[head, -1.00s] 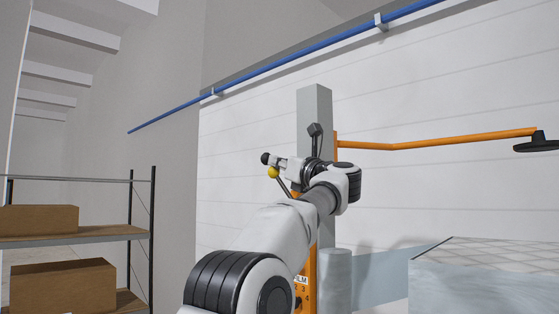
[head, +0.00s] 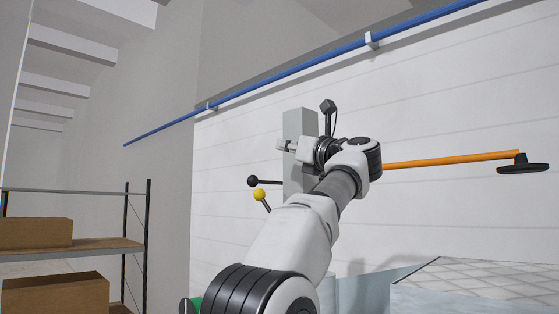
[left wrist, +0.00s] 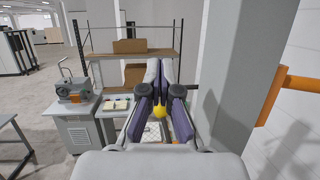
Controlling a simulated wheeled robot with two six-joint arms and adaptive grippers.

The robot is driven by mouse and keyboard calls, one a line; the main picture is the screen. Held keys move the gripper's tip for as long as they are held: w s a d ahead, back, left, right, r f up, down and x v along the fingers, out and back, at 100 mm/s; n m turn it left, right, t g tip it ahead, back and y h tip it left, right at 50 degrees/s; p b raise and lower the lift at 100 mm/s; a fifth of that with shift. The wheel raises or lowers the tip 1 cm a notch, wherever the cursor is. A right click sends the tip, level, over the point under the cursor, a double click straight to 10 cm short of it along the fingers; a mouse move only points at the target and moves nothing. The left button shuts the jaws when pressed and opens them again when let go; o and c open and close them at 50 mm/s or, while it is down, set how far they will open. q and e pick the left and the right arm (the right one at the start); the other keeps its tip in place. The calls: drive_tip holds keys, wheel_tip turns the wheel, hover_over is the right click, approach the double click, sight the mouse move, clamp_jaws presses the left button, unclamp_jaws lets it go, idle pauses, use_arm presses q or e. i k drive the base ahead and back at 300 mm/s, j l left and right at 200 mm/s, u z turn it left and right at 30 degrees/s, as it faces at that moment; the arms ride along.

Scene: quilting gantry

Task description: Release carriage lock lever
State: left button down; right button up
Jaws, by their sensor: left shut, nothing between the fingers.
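Two levers stick out to the left of a grey post (head: 301,124) in the head view. One has a black ball knob (head: 252,181) on a nearly level rod. Just below it, the other has a yellow ball knob (head: 259,195) on a slanting rod. My left gripper (head: 284,145) is shut and empty, above and to the right of both knobs, in front of the post. In the left wrist view the yellow knob (left wrist: 160,112) shows between and beyond my left fingers (left wrist: 160,78), apart from them as far as I can tell. My right gripper is out of view.
An orange bar (head: 450,160) runs right from behind my left arm to a black handle (head: 523,164). Quilted fabric (head: 470,280) lies at the lower right. A shelf with boxes (head: 35,233) stands at the left. Open air lies left of the knobs.

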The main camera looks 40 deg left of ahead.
sight(268, 210)
drive_tip(key=k, duration=1)
